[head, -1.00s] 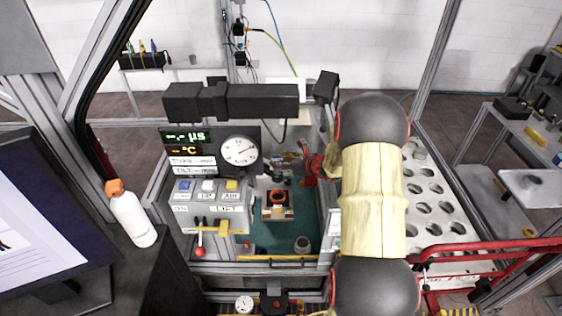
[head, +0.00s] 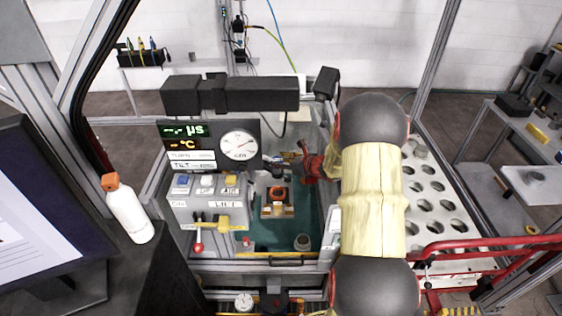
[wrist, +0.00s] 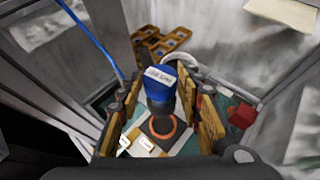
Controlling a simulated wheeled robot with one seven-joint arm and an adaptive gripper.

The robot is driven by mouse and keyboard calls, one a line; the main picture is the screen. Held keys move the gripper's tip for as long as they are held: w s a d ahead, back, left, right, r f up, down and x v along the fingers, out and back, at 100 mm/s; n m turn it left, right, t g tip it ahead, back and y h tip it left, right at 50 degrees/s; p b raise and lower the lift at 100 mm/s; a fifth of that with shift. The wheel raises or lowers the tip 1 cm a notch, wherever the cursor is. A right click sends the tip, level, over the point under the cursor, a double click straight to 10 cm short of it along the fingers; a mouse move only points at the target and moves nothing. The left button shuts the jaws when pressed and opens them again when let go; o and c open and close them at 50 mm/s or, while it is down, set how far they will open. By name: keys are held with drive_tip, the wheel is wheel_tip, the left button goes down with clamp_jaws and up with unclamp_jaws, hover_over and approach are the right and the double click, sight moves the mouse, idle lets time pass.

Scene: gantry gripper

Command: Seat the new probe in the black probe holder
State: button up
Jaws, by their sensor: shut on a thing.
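The new probe, with a blue cap (wrist: 158,80) and a white label, stands between the yellow-brown finger pads of my gripper (wrist: 170,112) in the wrist view. Its dark lower body points down toward an orange ring (wrist: 175,132) with a black centre, which looks like the probe holder. The ring also shows in the head view (head: 277,193), on a small stand in the machine bay. My gripper (head: 284,162) is shut on the probe, just behind the ring. The probe's lower tip is hidden, so I cannot tell whether it touches or enters the holder.
A control box (head: 207,207) with buttons and a dial gauge (head: 239,147) stand left of the bay. A grey cup (head: 302,242) is on the green floor. A white perforated rack (head: 440,210) is at right. A red object (wrist: 241,115) lies right of the gripper.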

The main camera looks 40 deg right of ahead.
drive_tip(key=shift+f+b, duration=1.45)
drive_tip(key=shift+f, duration=0.2)
drive_tip(key=o, duration=1.3)
drive_tip(key=shift+s+r, duration=0.1)
drive_tip(key=v, duration=1.1)
drive_tip(key=shift+s+r, duration=0.15)
drive_tip(key=shift+s, duration=0.2)
